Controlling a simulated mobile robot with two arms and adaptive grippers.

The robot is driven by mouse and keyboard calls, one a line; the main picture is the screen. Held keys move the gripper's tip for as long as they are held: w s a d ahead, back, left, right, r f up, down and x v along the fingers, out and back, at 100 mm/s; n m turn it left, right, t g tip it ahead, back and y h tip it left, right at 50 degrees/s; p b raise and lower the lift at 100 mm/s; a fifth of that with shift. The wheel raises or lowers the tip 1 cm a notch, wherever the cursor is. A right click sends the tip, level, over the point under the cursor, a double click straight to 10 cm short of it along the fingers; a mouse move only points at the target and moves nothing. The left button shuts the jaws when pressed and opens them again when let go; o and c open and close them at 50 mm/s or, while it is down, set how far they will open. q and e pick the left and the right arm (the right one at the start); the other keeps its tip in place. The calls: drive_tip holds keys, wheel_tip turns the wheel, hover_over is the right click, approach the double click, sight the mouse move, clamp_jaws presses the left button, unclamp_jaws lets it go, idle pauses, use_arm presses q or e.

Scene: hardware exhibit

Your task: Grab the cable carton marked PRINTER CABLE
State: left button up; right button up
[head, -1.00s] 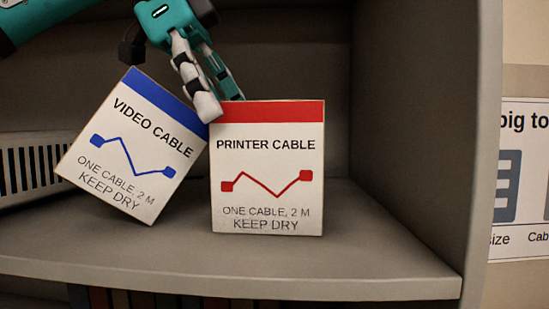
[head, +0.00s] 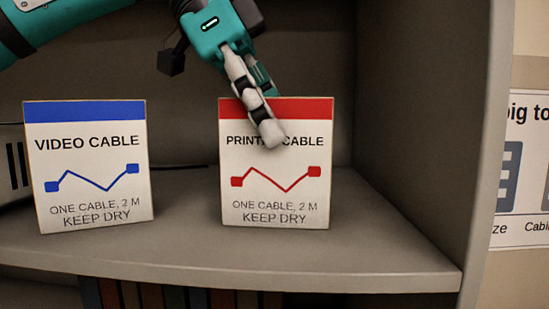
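The PRINTER CABLE carton (head: 276,212), white with a red top band, stands on the shelf, tilted very slightly. My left gripper (head: 271,115) reaches down over its top edge. One pale finger lies in front of the carton's face and covers part of the word PRINTER; its tip is blurred. The other finger passes behind the top edge, its tip hidden. I cannot tell whether the fingers press on the carton. The VIDEO CABLE carton (head: 92,160), white with a blue top band, stands upright to the left, apart from it. My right gripper is not in view.
The grey shelf (head: 240,262) has a clear gap between the cartons and bare room to the right, up to its side wall (head: 420,130). A slotted pale object (head: 14,165) is partly hidden behind the VIDEO CABLE carton at far left.

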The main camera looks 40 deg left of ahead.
use_arm(q)
drive_tip(key=shift+w, duration=0.1)
drive_tip(key=c, duration=0.9)
drive_tip(key=shift+o, duration=0.2)
drive_tip(key=shift+r, duration=0.1)
